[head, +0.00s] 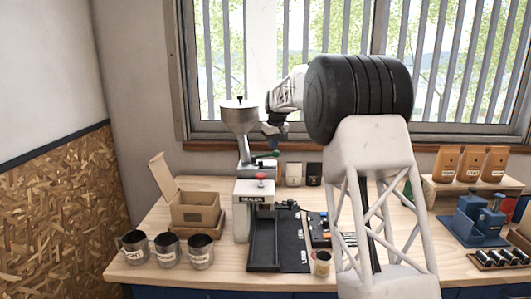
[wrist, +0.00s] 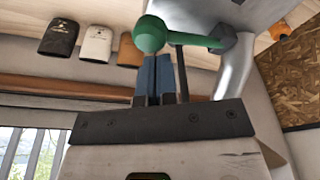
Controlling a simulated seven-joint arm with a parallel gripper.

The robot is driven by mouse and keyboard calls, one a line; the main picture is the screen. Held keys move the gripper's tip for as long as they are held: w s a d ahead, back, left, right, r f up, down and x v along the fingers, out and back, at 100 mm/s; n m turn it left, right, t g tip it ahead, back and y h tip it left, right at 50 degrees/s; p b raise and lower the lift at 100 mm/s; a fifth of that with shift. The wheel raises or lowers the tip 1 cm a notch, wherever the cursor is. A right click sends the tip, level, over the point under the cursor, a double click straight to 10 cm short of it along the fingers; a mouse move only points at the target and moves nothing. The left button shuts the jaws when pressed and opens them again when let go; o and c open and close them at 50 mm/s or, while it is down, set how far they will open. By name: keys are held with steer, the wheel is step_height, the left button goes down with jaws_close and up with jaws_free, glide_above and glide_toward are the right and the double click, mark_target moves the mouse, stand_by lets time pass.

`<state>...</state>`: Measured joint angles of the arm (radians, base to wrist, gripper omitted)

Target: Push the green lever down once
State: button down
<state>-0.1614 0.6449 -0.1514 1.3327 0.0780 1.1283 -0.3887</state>
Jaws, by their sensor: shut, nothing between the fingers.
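The green lever (head: 268,154) sticks out to the right from the grey hopper machine (head: 240,118) on the bench. In the wrist view the lever (wrist: 195,37) runs roughly level from its dark pivot to a round green knob (wrist: 150,33). My gripper (head: 275,137) is shut and empty, just above the lever in the head view. In the wrist view its blue-grey fingers (wrist: 160,62) point at the lever close to the knob, which partly covers their tips. I cannot tell whether they touch it.
A sealer (head: 254,198) with a red knob stands in front of the hopper machine. Small pouches (head: 293,174) stand behind on the right. An open cardboard box (head: 195,208) and mugs (head: 168,249) are on the left. A black tray (head: 264,256) lies in front.

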step_height(320, 180, up, 5)
steer(key=shift+f, duration=0.2)
stand_by(0.5)
stand_by(1.6)
steer(key=shift+s+d+r, duration=0.25)
steer(key=shift+s+r, duration=0.05)
steer(key=shift+s, duration=0.15)
steer(key=s+d+r+m, duration=0.15)
steer(key=s+d, duration=0.25)
steer(key=s, duration=0.8)
steer(key=s+d+r+m, duration=0.15)
steer(key=s+d, duration=0.25)
steer(key=s, duration=0.9)
steer(key=s+d+r, duration=0.3)
steer(key=s+d, duration=0.2)
steer(key=s, duration=0.7)
steer(key=s+d+f+m, duration=0.1)
steer(key=s+f, duration=0.4)
steer(key=s, duration=0.7)
steer(key=s+d+f+m, duration=0.1)
steer(key=s+f, duration=0.4)
steer(key=s, duration=0.7)
steer(key=s+d+f+m+h, duration=0.1)
steer(key=s+d+f, duration=0.2)
steer(key=s, duration=0.9)
step_height(320, 180, down, 3)
steer(key=shift+s+r+t, duration=0.15)
steer(key=shift+s+t, duration=0.15)
